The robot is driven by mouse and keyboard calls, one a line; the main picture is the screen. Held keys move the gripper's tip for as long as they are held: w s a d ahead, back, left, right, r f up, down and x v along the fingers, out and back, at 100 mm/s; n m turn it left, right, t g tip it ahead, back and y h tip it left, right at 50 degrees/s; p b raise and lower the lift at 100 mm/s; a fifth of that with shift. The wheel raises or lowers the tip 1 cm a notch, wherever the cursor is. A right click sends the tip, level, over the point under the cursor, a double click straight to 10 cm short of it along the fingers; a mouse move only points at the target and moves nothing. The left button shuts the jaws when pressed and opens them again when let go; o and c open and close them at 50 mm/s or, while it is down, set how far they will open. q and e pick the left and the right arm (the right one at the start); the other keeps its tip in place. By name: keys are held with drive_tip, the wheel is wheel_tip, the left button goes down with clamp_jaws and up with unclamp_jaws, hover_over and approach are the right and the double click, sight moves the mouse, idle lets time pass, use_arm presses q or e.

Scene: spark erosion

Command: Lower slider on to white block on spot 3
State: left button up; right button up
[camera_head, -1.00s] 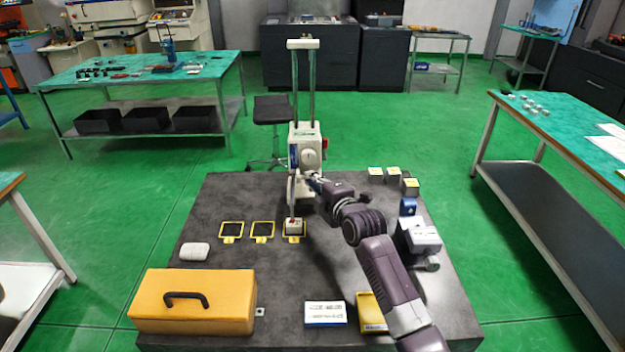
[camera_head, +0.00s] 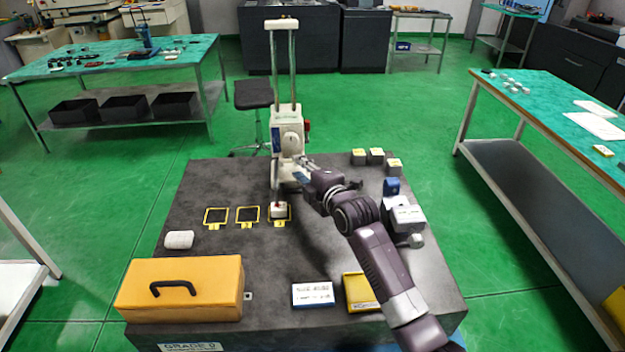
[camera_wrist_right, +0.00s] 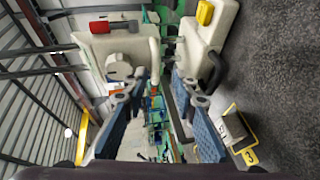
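The off-white instrument with two upright rods stands at the back of the dark grey plate. Its slider (camera_head: 287,135) is the boxy body low on the rods, with a dial on its face. A thin arm hangs down in front of it, its tip at or just above the white block (camera_head: 279,211); contact cannot be told. The block sits on spot 3 (camera_head: 287,222), and shows in the right wrist view (camera_wrist_right: 236,131). My right gripper (camera_head: 300,170) is close in front of the instrument's lower part. Its blue-padded fingers are apart in the wrist view (camera_wrist_right: 165,130), with nothing clearly gripped. My left gripper is out of view.
Two empty yellow-framed spots (camera_head: 231,216) lie left of spot 3. A white cylinder (camera_head: 179,239) and an orange case (camera_head: 180,290) are at the left. Several small blocks (camera_head: 376,156) and a blue-grey device (camera_head: 405,215) stand right. Boxes (camera_head: 313,294) lie at the front.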

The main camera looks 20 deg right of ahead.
drive_tip(key=v, duration=0.9)
drive_tip(key=shift+s, duration=0.1)
